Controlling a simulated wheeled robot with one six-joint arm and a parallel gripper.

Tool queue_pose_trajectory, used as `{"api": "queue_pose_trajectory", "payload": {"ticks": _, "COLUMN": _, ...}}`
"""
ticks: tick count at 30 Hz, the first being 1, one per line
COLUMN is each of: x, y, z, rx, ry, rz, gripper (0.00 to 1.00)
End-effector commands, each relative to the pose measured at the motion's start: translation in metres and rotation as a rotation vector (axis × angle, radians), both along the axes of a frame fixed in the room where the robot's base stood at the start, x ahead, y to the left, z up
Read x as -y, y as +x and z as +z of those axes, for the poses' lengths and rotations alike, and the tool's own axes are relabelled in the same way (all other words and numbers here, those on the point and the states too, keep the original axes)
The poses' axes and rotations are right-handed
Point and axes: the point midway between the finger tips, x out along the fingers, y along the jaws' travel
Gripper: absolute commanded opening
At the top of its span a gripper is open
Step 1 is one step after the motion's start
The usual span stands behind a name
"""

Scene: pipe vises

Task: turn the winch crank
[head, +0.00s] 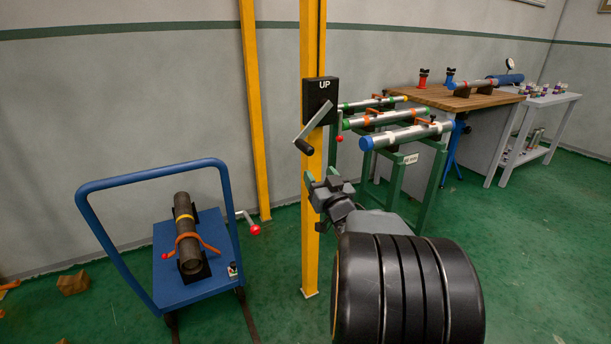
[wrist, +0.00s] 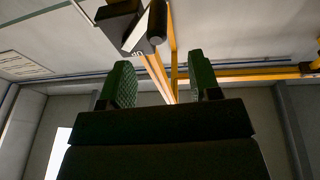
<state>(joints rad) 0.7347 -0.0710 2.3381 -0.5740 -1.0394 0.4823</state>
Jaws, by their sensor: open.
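The winch (head: 320,95) is a black box marked UP on a yellow post. Its crank (head: 314,123) is a flat grey arm slanting down to the left, with a black handle (head: 304,147) at its lower end. In the wrist view the handle (wrist: 157,20) and the grey crank arm (wrist: 137,33) show at the top, beyond the fingertips. My gripper (head: 320,180) is just below the handle, apart from it. In the wrist view my gripper (wrist: 161,80) has its two green-padded fingers spread, with nothing between them.
A blue cart (head: 187,270) carrying a dark pipe (head: 185,230) stands at the left. A green rack (head: 395,185) with several pipes stands behind my arm at the right. A wooden bench (head: 440,96) is further back. A second yellow post (head: 255,120) stands at the wall.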

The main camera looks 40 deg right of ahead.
Motion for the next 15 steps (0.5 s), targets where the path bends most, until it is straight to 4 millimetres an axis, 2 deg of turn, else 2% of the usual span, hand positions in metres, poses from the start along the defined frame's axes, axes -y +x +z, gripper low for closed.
{"api": "queue_pose_trajectory", "payload": {"ticks": 1, "x": 0.006, "y": -0.004, "z": -0.016, "rx": 0.039, "ry": -0.007, "rz": 0.013, "gripper": 0.57}}
{"api": "queue_pose_trajectory", "payload": {"ticks": 8, "x": 0.013, "y": -0.012, "z": -0.02, "rx": 0.147, "ry": -0.028, "rz": 0.076, "gripper": 0.57}}
{"api": "queue_pose_trajectory", "payload": {"ticks": 11, "x": 0.014, "y": -0.004, "z": -0.015, "rx": 0.158, "ry": -0.031, "rz": 0.085, "gripper": 0.57}}
{"api": "queue_pose_trajectory", "payload": {"ticks": 15, "x": 0.017, "y": 0.018, "z": -0.006, "rx": 0.16, "ry": -0.031, "rz": 0.088, "gripper": 0.57}}
